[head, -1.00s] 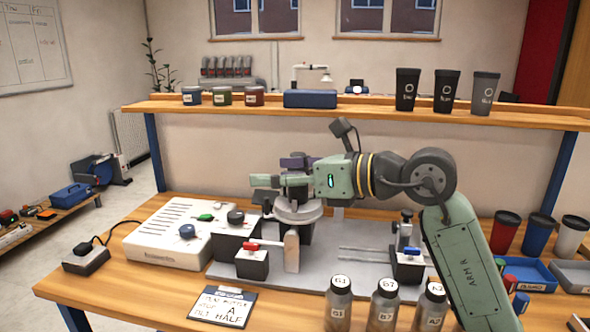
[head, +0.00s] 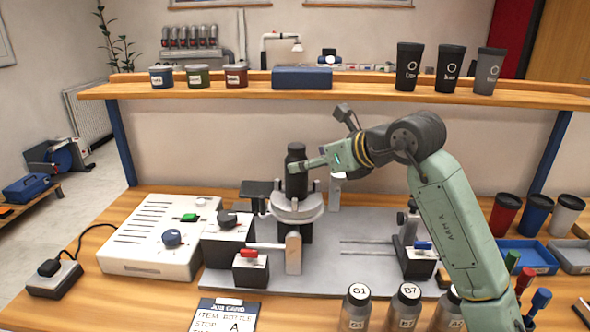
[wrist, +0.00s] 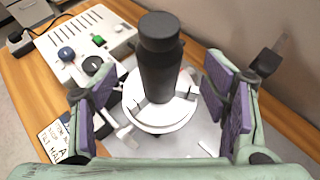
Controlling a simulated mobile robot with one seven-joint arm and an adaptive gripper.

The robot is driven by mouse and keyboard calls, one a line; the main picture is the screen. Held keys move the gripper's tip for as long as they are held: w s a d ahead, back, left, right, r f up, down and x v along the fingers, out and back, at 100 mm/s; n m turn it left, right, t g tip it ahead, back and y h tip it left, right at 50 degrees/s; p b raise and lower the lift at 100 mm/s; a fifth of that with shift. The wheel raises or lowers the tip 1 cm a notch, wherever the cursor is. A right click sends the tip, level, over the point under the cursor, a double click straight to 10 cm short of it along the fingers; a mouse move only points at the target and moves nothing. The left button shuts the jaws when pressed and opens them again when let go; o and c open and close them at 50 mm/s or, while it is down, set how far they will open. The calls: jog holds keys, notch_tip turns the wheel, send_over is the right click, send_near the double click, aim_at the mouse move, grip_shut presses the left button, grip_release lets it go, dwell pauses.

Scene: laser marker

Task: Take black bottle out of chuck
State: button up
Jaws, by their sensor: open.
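The black bottle (head: 296,172) stands upright in the round grey chuck (head: 298,212) of the marker fixture. In the wrist view the bottle (wrist: 160,70) rises from the chuck (wrist: 133,113), with jaw blocks around its base. My gripper (wrist: 165,100) is open, its purple-padded fingers spread to the left and right of the bottle. There are visible gaps between the pads and the bottle. In the head view my gripper (head: 312,164) is at the bottle's height, and part of the bottle's side is covered by a finger.
A white control box (head: 150,235) with a green button stands left of the chuck. A red-handled block (head: 250,268) is in front and a blue-handled one (head: 420,262) to the right. Grey bottles (head: 356,305) stand at the front edge. A shelf (head: 250,88) spans behind.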

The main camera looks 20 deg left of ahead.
jog(key=p+x, duration=0.3)
jog(key=x, duration=0.3)
jog(key=shift+a+f, duration=0.1)
jog(key=shift+f, duration=0.15)
jog(key=shift+c, duration=0.3)
jog(key=c, duration=1.2)
jog(key=shift+c, duration=0.5)
jog(key=shift+r, duration=0.15)
